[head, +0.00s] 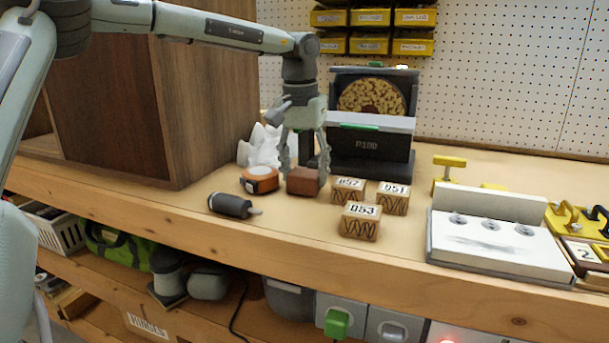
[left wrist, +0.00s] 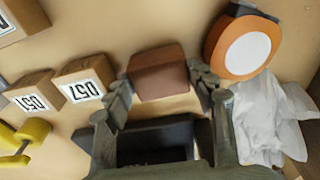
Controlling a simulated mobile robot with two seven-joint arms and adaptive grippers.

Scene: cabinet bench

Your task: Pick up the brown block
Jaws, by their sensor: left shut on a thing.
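The brown block (head: 303,182) is a small reddish-brown box on the wooden bench, next to the orange tape measure. My left gripper (head: 306,170) comes down over it from above, with its fingers on either side of the block. In the left wrist view the brown block (left wrist: 159,73) sits between the two fingertips (left wrist: 163,85), and the gripper is shut on it. The block looks at or very near the bench surface; I cannot tell whether it touches. My right gripper is not in view.
The orange tape measure (head: 260,180) and crumpled white paper (head: 262,146) are close on the left. Numbered wooden blocks (head: 360,221) stand close on the right. A dark box (head: 371,150) is behind. A black cylindrical tool (head: 231,205) lies near the front edge.

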